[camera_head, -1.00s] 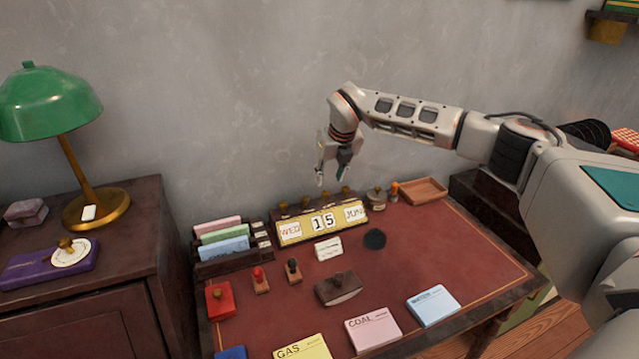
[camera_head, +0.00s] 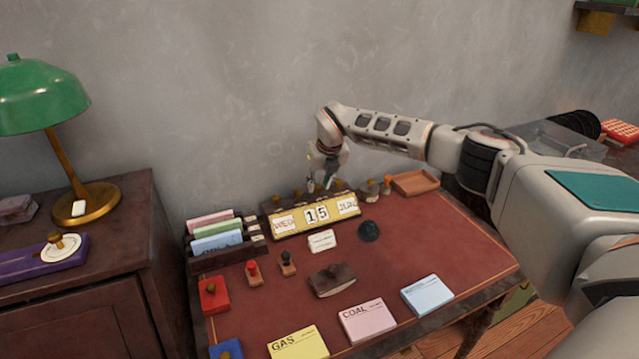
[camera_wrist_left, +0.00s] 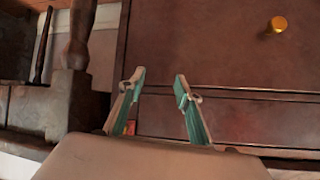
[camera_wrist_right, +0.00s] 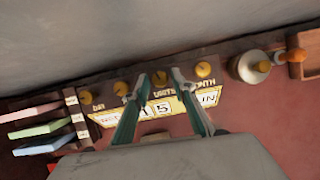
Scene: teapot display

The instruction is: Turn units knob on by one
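The yellow calendar box (camera_head: 315,215) reads WED 15 JUN and stands at the back of the red desk. Several brass knobs line its top. In the right wrist view the units knob (camera_wrist_right: 160,78) appears between the fingertips of my right gripper (camera_wrist_right: 159,76), above the UNITS label. That gripper is open; I cannot tell whether its fingers touch the knob. In the head view my right gripper (camera_head: 321,184) hangs just over the top of the calendar box and hides part of the knob row. My left gripper (camera_wrist_left: 159,76) is open and empty, over dark wooden furniture.
The day knob (camera_wrist_right: 86,97), tens knob (camera_wrist_right: 121,88) and month knob (camera_wrist_right: 203,69) flank the units knob. A card rack (camera_head: 217,235) stands left of the box. Stamps and a wooden tray (camera_head: 415,183) stand to the right. The wall is close behind.

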